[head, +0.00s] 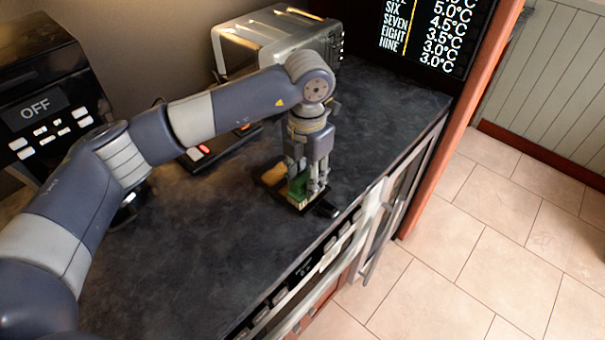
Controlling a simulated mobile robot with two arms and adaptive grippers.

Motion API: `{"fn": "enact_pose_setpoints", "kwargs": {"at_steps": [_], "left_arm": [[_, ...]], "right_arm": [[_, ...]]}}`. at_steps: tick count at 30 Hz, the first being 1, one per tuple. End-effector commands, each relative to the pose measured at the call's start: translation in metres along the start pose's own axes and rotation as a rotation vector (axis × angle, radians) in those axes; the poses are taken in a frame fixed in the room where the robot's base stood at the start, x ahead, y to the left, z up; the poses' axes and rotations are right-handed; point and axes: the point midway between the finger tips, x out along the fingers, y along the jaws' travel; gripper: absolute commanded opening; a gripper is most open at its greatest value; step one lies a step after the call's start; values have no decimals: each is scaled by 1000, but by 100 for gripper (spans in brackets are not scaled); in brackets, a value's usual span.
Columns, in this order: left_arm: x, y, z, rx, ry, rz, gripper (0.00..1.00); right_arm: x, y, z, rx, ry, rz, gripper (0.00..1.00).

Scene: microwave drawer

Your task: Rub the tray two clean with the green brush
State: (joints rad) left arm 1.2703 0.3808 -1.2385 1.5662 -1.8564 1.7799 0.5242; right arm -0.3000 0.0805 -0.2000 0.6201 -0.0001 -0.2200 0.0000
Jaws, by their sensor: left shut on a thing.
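My left gripper (306,183) points down over the dark countertop near its front edge. It is shut on the green brush (297,187), which is largely hidden between the fingers. Under and around the brush is a small dark tray (268,184) with a tan-brown patch on its left part. The brush is at the tray; I cannot tell whether it touches the surface. A small black piece (327,209) sticks out at the tray's front right. I see no label showing which tray is number two. My right gripper is not in view.
A silver toaster (250,35) stands at the back. A dark device with a red button (203,149) lies behind my left arm. A black machine reading OFF (40,106) is at the left, and a temperature display (430,35) at the back right. The front counter is clear.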

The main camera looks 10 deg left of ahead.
Motion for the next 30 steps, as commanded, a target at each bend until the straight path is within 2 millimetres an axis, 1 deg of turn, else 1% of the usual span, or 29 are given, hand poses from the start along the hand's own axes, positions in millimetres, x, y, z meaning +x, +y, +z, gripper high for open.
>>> {"fn": "enact_pose_setpoints", "kwargs": {"at_steps": [8, 21, 30], "left_arm": [[2, 2, -1, 0, 3, -1, 2], [0, 29, -1, -2, 3, -1, 2], [-1, 30, 0, 0, 2, -1, 2]], "right_arm": [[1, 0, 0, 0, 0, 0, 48], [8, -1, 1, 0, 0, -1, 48], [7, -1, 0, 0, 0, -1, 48]]}}
